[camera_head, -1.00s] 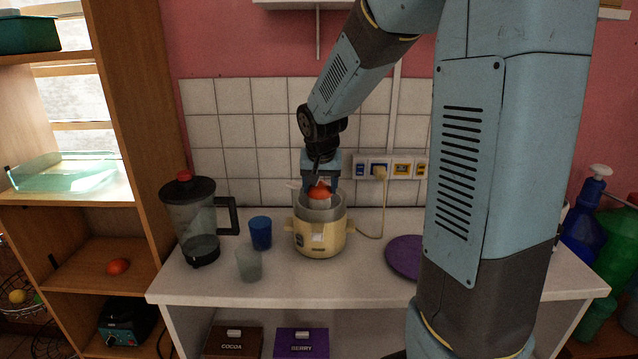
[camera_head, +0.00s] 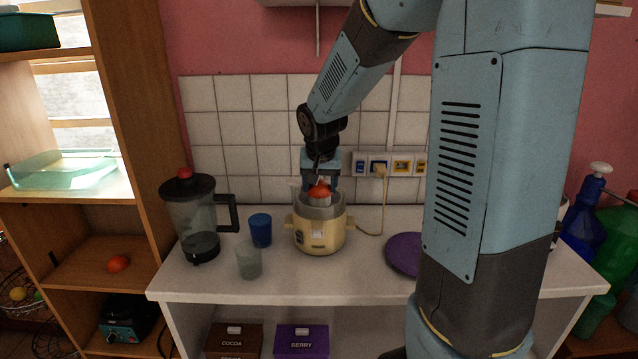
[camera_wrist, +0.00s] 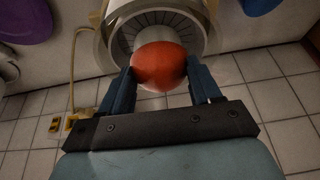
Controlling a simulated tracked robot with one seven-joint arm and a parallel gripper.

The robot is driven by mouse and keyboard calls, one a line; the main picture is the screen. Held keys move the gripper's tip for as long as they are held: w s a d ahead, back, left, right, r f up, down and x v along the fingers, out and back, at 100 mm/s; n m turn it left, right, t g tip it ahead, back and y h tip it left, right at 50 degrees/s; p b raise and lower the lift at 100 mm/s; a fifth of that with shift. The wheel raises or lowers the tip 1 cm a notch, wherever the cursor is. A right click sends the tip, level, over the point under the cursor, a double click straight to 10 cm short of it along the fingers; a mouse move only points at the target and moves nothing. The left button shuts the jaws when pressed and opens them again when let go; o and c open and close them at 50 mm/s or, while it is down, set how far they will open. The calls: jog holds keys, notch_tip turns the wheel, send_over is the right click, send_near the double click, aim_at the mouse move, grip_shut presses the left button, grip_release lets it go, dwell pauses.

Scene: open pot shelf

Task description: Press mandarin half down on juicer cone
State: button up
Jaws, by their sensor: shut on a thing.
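The orange-red mandarin half (camera_head: 319,191) is between the fingers of my gripper (camera_head: 320,185), at the top of the cream juicer (camera_head: 320,236) on the counter. In the wrist view my gripper (camera_wrist: 160,80) is shut on the mandarin half (camera_wrist: 158,66), one blue finger on each side. The juicer's grey ribbed bowl (camera_wrist: 122,36) shows beyond the fruit, with part of its pale centre in view. The fruit hides the cone's tip, so I cannot tell whether they touch.
A blender (camera_head: 200,218), a blue cup (camera_head: 260,230) and a clear cup (camera_head: 249,260) stand left of the juicer. A purple plate (camera_head: 403,254) lies to its right. The juicer's cord runs to a wall socket strip (camera_head: 390,165). Another orange-red fruit (camera_head: 118,263) sits on the left shelf.

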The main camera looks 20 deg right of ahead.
jog(key=shift+f, duration=0.45)
dwell(2.0)
dwell(2.5)
jog(key=shift+r, duration=3.5)
jog(key=shift+s, duration=0.1)
